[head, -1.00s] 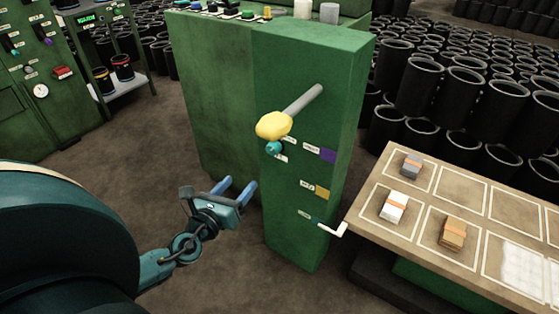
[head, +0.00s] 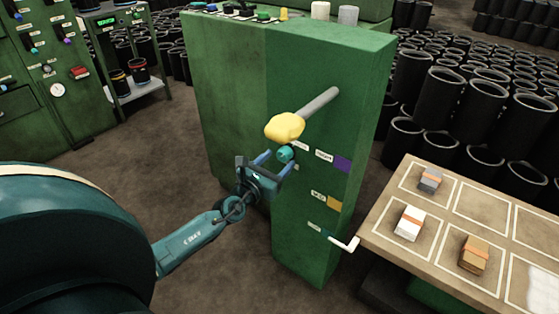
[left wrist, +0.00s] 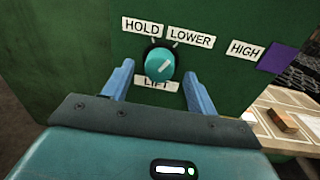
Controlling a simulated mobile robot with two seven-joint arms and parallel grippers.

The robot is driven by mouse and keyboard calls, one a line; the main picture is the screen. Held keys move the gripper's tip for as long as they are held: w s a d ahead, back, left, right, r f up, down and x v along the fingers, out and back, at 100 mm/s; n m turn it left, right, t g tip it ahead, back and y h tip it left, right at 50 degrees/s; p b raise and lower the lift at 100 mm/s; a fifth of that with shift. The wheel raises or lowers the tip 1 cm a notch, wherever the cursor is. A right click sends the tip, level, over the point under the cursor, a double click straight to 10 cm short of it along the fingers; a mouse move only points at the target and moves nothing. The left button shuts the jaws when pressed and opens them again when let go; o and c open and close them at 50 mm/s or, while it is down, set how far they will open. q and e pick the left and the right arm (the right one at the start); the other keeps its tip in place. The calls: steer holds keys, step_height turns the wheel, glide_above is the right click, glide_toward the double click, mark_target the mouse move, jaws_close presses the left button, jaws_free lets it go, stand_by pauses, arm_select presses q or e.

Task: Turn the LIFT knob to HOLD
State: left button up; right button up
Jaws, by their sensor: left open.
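The LIFT knob (head: 286,154) is a round teal knob on the front of the green cabinet, below a yellow ball on a grey lever. In the left wrist view the knob (left wrist: 158,65) bears a pale pointer line slanting up to the right, toward the LOWER label (left wrist: 190,40). The HOLD label (left wrist: 142,26) is at its upper left and the LIFT label (left wrist: 156,86) is below, partly covered. My left gripper (head: 277,162) is open, its two blue fingers on either side of the knob with gaps visible. My right gripper is out of view.
The yellow ball lever (head: 285,127) sticks out just above the knob. A table (head: 400,259) with several small blocks stands at the right.

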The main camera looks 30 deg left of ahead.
arm_select(q)
steer(key=shift+w, duration=0.9)
steer(key=shift+c, duration=0.2)
steer(key=c, duration=1)
